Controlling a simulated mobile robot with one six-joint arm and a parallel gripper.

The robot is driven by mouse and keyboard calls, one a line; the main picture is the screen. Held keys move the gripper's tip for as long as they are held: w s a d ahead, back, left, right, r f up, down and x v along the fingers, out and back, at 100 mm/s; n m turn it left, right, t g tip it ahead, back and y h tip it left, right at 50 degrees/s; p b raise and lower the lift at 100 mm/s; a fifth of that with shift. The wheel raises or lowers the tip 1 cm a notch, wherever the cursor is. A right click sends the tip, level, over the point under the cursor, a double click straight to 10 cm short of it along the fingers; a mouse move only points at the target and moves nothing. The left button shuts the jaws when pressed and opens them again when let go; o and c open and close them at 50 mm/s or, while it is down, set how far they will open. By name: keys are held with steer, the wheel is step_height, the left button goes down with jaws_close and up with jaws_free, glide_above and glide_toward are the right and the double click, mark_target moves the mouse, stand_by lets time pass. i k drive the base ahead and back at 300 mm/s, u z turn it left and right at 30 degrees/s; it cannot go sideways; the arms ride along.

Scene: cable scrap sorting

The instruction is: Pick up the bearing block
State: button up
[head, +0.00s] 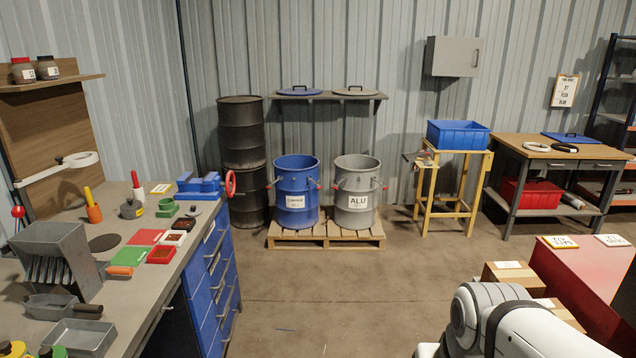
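A small green block-like piece (167,208) sits on the workbench at the left, in front of the blue vise (199,187). It may be the bearing block, but it is too small to be sure. Nothing else in view is clearly a bearing block. My white arm shows at the lower right, far from the workbench. My gripper is outside the picture, so I cannot see its fingers or whether it holds anything.
The workbench (123,230) also holds small red trays (161,254), a grey scoop bin (58,262) and tools. A blue drum (296,185) and a grey ALU drum (357,185) stand on a pallet (326,238). Boxes (512,272) stand near my arm. The middle floor is clear.

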mark_target(168, 208)
steer(key=i, duration=1.55)
steer(key=u, duration=0.85)
steer(key=i, duration=1.5)
steer(key=u, duration=0.95)
steer(key=i, duration=0.5)
steer(key=u, duration=0.25)
